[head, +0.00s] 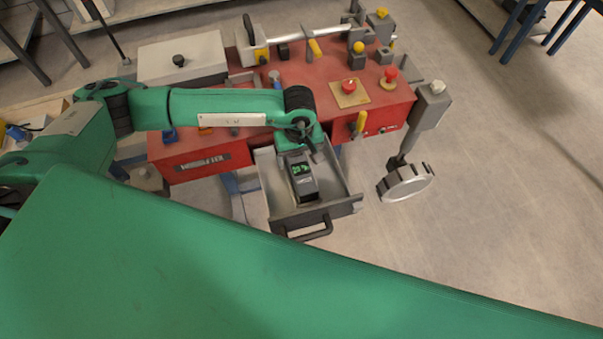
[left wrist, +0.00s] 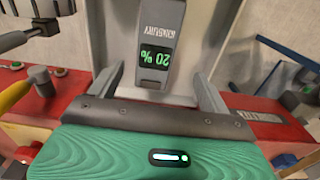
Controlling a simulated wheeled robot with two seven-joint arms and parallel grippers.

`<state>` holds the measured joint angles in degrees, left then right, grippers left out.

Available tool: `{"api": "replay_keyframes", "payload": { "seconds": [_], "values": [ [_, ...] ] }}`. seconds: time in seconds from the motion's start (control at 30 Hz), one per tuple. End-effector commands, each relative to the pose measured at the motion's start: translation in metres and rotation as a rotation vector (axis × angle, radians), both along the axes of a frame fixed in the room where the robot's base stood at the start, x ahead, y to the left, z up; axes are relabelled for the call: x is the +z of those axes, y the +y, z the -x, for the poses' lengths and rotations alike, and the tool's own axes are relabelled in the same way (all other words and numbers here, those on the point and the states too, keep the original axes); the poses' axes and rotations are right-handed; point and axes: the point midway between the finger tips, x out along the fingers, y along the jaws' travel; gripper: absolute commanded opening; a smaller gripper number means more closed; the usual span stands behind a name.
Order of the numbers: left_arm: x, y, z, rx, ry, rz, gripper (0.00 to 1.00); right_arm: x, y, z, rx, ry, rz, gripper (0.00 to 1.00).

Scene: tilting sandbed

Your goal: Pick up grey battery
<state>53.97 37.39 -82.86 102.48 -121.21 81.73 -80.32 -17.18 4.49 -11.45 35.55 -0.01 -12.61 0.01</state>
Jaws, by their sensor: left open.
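The grey battery (head: 304,186) lies in the open drawer at the front of the red machine. It is a dark grey block with a green display. In the left wrist view the battery (left wrist: 161,28) is upside down in the picture, with its display reading 20 %. My left gripper (head: 302,150) is over the drawer at the battery's rear end. In the left wrist view the gripper's (left wrist: 160,74) two fingers are apart, with the battery's near end in line with the gap. I see no grip on it. My right gripper is not in view.
The drawer (head: 272,184) has raised side walls and a dark front handle (head: 310,232). The red machine (head: 200,160) carries knobs, buttons and a metal bar. Open floor (head: 500,230) lies further right.

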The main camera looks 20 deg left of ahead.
Motion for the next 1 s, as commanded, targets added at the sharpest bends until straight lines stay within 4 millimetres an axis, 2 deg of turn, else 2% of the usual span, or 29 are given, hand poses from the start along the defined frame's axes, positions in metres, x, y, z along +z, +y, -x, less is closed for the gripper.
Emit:
{"api": "replay_keyframes", "payload": {
  "seconds": [0.13,0.43,0.7,1.0],
  "values": [
    [-0.023,-0.001,0.001,0.000,0.003,0.001,0.80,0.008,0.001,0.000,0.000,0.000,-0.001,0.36],
    [-0.044,-0.003,0.000,0.001,0.003,0.002,0.80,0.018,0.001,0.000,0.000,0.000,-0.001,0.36],
    [-0.079,-0.007,-0.002,0.001,0.002,0.003,0.80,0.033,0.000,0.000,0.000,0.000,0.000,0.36],
    [-0.088,-0.006,-0.002,0.000,0.001,0.003,0.80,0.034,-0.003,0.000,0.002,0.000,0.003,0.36]
  ]
}}
